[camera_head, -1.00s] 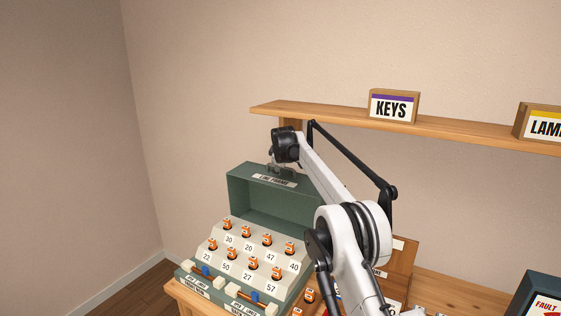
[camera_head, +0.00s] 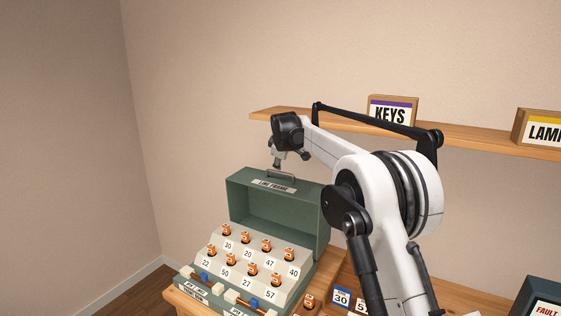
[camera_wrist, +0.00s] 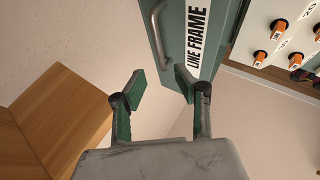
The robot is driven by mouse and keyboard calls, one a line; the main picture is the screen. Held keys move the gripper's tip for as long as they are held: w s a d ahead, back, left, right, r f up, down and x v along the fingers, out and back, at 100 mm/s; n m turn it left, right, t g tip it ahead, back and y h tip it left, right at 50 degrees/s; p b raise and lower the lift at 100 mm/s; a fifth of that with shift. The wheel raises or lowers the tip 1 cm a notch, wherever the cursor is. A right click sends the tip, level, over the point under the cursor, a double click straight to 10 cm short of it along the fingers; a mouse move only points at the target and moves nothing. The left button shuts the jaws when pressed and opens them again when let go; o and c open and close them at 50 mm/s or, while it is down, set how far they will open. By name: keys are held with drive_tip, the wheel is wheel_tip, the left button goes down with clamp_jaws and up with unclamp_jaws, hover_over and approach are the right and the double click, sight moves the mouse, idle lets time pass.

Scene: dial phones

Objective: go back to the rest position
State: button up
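My gripper (camera_head: 288,160) hangs above the open lid of the green line frame case (camera_head: 236,204), close to the lid's handle (camera_head: 281,175). In the wrist view my gripper (camera_wrist: 160,85) has its two green fingers spread apart, with nothing between them. The case's top edge, its metal handle (camera_wrist: 157,35) and the LINE FRAME label (camera_wrist: 195,40) lie beyond the fingers. My white arm reaches in from the lower right of the head view and covers part of the table and shelf.
Orange plugs (camera_head: 247,269) stand in numbered rows inside the case. A wooden shelf (camera_head: 470,139) behind my arm carries a KEYS block (camera_head: 389,112) and a LAMP-labelled block (camera_head: 538,128). A dark FAULT box (camera_head: 543,297) is at lower right. The wall area at left is clear.

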drive_tip(key=shift+s+r, duration=0.2)
drive_tip(key=shift+s, duration=0.1)
drive_tip(key=s+d+r+m+b, duration=0.15)
drive_tip(key=s+d, duration=0.35)
drive_tip(key=s, duration=0.5)
drive_tip(key=s+d+r+m+b, duration=0.1)
drive_tip(key=s+d+r+m, duration=0.3)
drive_tip(key=s, duration=0.6)
drive_tip(key=s+d+m+b, duration=0.1)
drive_tip(key=s+d+b, duration=0.1)
drive_tip(key=s+d, duration=0.6)
drive_tip(key=s+d+f+m+b, duration=0.1)
drive_tip(key=s+f, duration=0.5)
drive_tip(key=s, duration=0.6)
drive_tip(key=s+d+f+m+g+b, duration=0.1)
drive_tip(key=s+d+f+m, duration=0.1)
drive_tip(key=s+f+m, duration=0.2)
drive_tip(key=s+d+f+m+b, duration=0.1)
drive_tip(key=s+f, duration=0.9)
drive_tip(key=s, duration=1)
drive_tip(key=shift+s+d+m+h+b, duration=0.15)
drive_tip(key=shift+d+m+h+b, duration=0.25)
drive_tip(key=shift+d+m, duration=0.35)
drive_tip(key=shift+d, duration=0.1)
idle(0.5)
